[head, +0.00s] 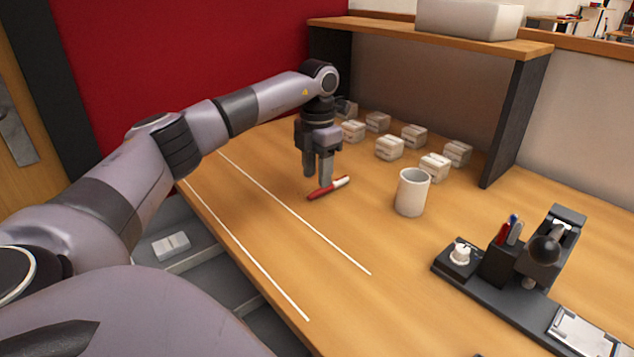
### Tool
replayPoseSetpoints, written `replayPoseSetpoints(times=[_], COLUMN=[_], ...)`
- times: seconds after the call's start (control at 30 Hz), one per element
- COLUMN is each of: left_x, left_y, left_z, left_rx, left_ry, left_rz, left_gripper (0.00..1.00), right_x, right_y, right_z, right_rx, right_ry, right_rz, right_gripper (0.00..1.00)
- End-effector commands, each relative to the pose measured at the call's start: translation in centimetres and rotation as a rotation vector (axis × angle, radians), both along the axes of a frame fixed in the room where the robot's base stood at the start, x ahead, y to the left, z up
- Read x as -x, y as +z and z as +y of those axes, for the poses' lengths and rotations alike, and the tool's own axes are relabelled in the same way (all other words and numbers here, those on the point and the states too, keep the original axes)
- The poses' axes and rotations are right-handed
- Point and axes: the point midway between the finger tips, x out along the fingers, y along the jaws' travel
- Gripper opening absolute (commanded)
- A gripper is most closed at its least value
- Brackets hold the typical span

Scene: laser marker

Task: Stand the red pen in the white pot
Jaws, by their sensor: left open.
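The red pen (323,191) with a white end lies flat on the wooden desk (340,235). My left gripper (318,180) points down over the pen with its fingers open. Its fingertips are close to the pen's middle; I cannot tell whether they touch it or straddle it. The white pot (411,194) stands upright on the desk to the right of the pen, with its opening facing up. Its inside bottom is hidden. My right gripper is not in view.
Several small pale boxes (389,148) stand behind the pot, under a wooden shelf (440,32). A black device (510,265) with pens in a holder is at the right. Two white lines (290,212) run along the desk's left part. The desk in front of the pot is clear.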

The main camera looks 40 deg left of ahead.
Motion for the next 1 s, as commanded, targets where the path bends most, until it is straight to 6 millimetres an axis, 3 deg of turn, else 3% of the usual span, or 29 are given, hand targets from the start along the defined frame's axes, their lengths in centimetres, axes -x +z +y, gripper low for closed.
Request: replayPoseSetpoints(times=[0.2, 0.4, 0.47, 0.57, 0.67, 0.8, 1.0], left_x=[-0.1, -0.1, -0.1, -0.1, -0.3, -0.5, -0.4], left_y=[5.1, 7.7, 8.1, 7.4, 5.1, 1.2, -1.0], left_z=[0.0, 0.0, 0.0, 0.0, 0.0, 0.3, 1.2], left_rx=[0.0, 0.0, 0.0, 0.008, 0.032, 0.075, 0.1], left_ry=[0.0, 0.0, 0.0, -0.002, -0.003, 0.006, 0.028], left_rz=[-0.004, -0.001, -0.002, -0.016, -0.071, -0.22, -0.479], left_gripper=[0.43, 0.43, 0.32, 0.32, 0.32, 0.32, 0.32], right_x=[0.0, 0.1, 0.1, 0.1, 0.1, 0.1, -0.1], right_y=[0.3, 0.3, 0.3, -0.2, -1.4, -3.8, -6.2], right_z=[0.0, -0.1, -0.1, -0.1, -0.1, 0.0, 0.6], right_rx=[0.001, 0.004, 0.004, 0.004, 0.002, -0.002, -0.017], right_ry=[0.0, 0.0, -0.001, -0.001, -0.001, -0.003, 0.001], right_rz=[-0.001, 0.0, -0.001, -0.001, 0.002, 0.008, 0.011], right_gripper=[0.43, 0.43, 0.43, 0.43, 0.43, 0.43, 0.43])
